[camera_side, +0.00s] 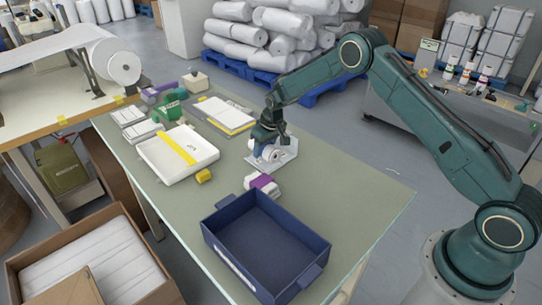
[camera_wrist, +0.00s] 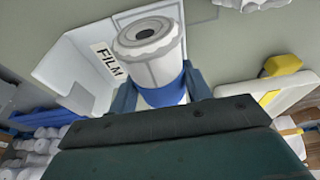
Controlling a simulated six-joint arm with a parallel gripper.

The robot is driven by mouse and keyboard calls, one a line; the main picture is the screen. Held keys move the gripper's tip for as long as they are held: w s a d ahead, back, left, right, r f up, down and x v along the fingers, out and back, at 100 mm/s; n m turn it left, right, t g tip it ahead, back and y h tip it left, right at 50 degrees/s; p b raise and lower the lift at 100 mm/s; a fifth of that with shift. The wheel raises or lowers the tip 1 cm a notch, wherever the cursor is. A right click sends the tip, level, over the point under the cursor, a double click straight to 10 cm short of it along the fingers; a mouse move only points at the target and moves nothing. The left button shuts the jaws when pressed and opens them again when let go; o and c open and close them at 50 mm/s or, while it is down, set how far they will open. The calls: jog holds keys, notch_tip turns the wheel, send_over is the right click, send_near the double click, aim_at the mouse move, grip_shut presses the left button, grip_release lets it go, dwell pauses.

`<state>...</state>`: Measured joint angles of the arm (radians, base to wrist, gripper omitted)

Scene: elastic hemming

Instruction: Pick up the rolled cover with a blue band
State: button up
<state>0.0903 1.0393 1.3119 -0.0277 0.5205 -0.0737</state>
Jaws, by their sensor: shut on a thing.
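The rolled cover (camera_wrist: 152,66) is white with a blue band (camera_wrist: 163,94) around it. In the wrist view it sits between the two fingers of my gripper (camera_wrist: 158,90), which are shut on it at the band. In the side view my gripper (camera_side: 266,142) points down over the table, with the rolled cover (camera_side: 268,153) at its fingertips. The cover is at or just above a pale holder marked FILM (camera_wrist: 107,60); I cannot tell if they touch. The holder also shows in the side view (camera_side: 287,158).
A blue open bin (camera_side: 262,243) stands at the table's front, empty. A roll with a purple band (camera_side: 263,184) lies between bin and holder. The table's right side is clear.

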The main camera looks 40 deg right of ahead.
notch_tip(320, 180, up, 18)
jog(key=shift+f, duration=0.15)
dwell(0.3)
jog(key=shift+a, duration=0.1)
dwell(0.4)
